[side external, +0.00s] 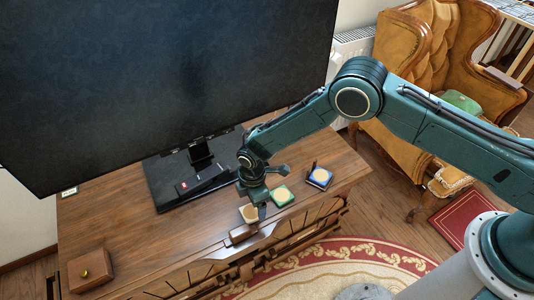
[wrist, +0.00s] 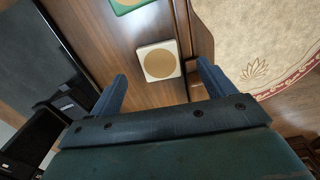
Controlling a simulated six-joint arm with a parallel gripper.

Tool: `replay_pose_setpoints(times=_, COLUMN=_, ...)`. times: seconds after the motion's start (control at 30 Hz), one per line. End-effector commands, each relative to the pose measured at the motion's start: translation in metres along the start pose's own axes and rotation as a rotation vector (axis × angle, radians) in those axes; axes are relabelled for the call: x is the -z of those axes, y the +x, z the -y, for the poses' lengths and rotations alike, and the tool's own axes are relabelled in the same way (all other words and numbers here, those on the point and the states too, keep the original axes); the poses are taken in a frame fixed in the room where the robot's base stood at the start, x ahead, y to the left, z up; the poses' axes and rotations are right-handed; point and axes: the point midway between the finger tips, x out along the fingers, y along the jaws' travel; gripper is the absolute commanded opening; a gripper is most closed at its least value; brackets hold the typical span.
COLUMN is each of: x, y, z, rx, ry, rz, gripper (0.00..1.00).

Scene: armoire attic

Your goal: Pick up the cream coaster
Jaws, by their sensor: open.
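The cream coaster (side external: 248,213) is a small square with a tan round centre. It lies flat on the wooden cabinet top near its front edge, partly hidden by my gripper (side external: 262,203) in the side view. In the wrist view the cream coaster (wrist: 147,48) shows in the gap between the two blue fingers of my gripper (wrist: 162,70), slightly ahead of their tips. My gripper is open and empty, close above the coaster. I cannot tell the exact height.
A green coaster (side external: 282,196) lies close beside the cream one, and a blue coaster (side external: 320,178) lies farther right. A brown block (side external: 242,234) sits at the front edge. The large television (side external: 180,80) stands behind. A wooden box (side external: 91,270) is at front left.

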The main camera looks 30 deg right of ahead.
Motion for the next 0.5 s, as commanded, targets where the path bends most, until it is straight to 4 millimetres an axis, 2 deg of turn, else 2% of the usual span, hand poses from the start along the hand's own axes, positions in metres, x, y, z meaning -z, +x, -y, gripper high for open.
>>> replay_pose_setpoints(times=0.17, x=0.000, y=0.009, z=0.000, rx=0.001, ry=0.000, rz=0.001, gripper=0.82)
replay_pose_setpoints(times=0.5, x=0.000, y=0.043, z=-0.002, rx=0.002, ry=0.000, rz=0.001, gripper=0.82)
